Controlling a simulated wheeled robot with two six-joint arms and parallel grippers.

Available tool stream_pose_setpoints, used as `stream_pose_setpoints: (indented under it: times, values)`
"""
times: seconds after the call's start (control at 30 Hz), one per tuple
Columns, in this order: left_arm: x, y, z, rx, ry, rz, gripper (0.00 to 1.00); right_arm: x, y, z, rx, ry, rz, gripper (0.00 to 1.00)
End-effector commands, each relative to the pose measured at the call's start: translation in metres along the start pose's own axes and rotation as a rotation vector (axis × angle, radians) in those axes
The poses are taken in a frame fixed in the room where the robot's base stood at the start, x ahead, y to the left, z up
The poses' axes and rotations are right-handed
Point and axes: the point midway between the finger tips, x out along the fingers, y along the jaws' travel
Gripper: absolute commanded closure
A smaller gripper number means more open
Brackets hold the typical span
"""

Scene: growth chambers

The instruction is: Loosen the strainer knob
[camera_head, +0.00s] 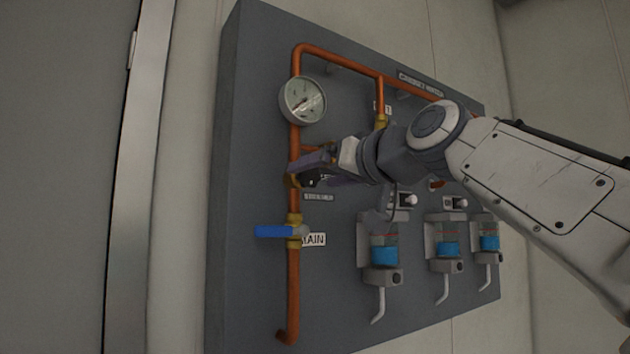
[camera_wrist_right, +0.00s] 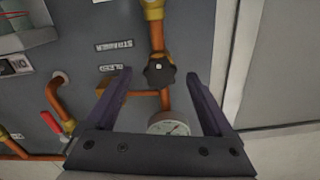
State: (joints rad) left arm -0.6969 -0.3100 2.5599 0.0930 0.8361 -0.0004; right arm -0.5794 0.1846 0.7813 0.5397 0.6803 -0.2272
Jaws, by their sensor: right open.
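The strainer knob (camera_wrist_right: 158,72) is a dark lobed knob on the copper pipe, seen in the right wrist view. It lies between the fingertips of my right gripper (camera_wrist_right: 160,76) in that picture, with a gap on each side. My right gripper is open and holds nothing. In the head view my right gripper (camera_head: 312,170) reaches to the vertical pipe, below the gauge, and largely hides the knob. I cannot tell how deep the knob sits between the fingers. My left gripper is in neither view.
A round pressure gauge (camera_head: 303,100) sits above the gripper; it also shows in the wrist view (camera_wrist_right: 168,128). A blue-handled valve (camera_head: 275,231) is below, by the MAIN label (camera_head: 313,240). Several blue-filled dispensers, such as this one (camera_head: 384,252), hang on the grey panel (camera_head: 240,130).

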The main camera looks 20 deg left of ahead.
Motion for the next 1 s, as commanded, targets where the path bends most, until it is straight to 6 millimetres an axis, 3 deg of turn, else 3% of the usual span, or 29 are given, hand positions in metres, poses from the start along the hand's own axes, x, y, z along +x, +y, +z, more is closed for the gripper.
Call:
stream_pose_setpoints:
  times: [0.03, 0.2, 0.43, 1.0]
  values:
    - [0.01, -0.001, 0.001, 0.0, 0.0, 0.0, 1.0, -0.011, 0.001, 0.004, -0.001, 0.005, 0.001, 0.13]
    - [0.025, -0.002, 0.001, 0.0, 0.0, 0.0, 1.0, -0.046, 0.002, 0.004, -0.001, 0.004, 0.003, 0.13]
    - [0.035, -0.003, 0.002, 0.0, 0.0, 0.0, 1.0, -0.079, 0.002, 0.003, 0.0, 0.001, 0.003, 0.13]
    - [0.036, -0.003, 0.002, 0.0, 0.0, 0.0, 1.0, -0.087, 0.001, 0.001, -0.001, -0.001, 0.001, 0.13]
